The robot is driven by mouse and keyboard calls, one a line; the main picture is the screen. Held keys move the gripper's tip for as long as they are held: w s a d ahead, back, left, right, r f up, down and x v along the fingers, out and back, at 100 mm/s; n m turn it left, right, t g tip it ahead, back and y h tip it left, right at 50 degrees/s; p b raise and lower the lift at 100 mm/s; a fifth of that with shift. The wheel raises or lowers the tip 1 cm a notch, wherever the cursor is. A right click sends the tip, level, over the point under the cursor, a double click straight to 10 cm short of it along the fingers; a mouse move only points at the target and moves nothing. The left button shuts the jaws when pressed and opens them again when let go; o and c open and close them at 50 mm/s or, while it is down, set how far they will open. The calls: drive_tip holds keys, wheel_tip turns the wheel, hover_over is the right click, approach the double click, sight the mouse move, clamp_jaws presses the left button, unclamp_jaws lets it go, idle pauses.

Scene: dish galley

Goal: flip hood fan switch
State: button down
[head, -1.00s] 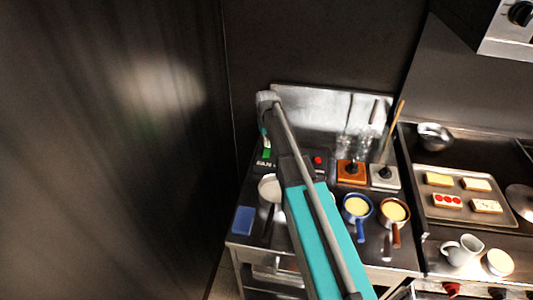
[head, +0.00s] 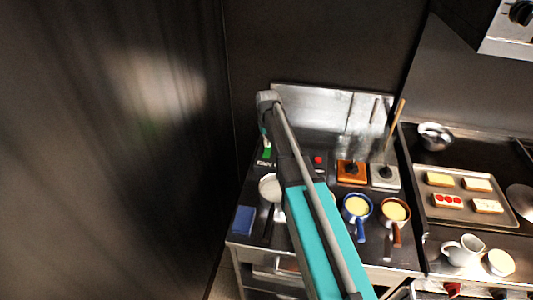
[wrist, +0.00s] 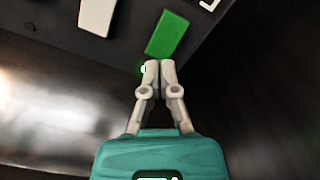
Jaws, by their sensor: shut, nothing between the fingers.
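A dark panel marked FAN (head: 265,163) lies at the back left of the counter in the head view, partly covered by my arm. A green piece (head: 267,153) sits on it beside the lettering. In the wrist view the green rectangular piece (wrist: 167,35) shows close in front of my fingertips, with a pale piece (wrist: 97,16) to its left. I cannot tell which piece is the switch. My gripper (wrist: 160,63) is shut and empty, its fingertips just short of the green piece; contact cannot be told.
A red button (head: 318,160) is right of my arm. A white-rimmed pan (head: 269,188) and a blue block (head: 243,220) lie in front of the panel. Two pots, blue (head: 357,207) and copper (head: 394,211), stand to the right. A dark wall (head: 120,150) fills the left.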

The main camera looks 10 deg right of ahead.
sight(267, 150)
drive_tip(key=shift+f+b, duration=1.3)
idle(1.1)
drive_tip(key=shift+r, duration=0.1)
drive_tip(key=shift+r+p, duration=3.45)
drive_tip(key=shift+p, duration=0.15)
drive_tip(key=s+f+m+b, duration=0.1)
drive_tip(key=s+f+b, duration=0.1)
drive_tip(key=s, duration=2.3)
drive_tip(key=shift+s+f+b, duration=0.15)
drive_tip(key=shift+f+b, duration=0.2)
drive_tip(key=shift+b, duration=0.05)
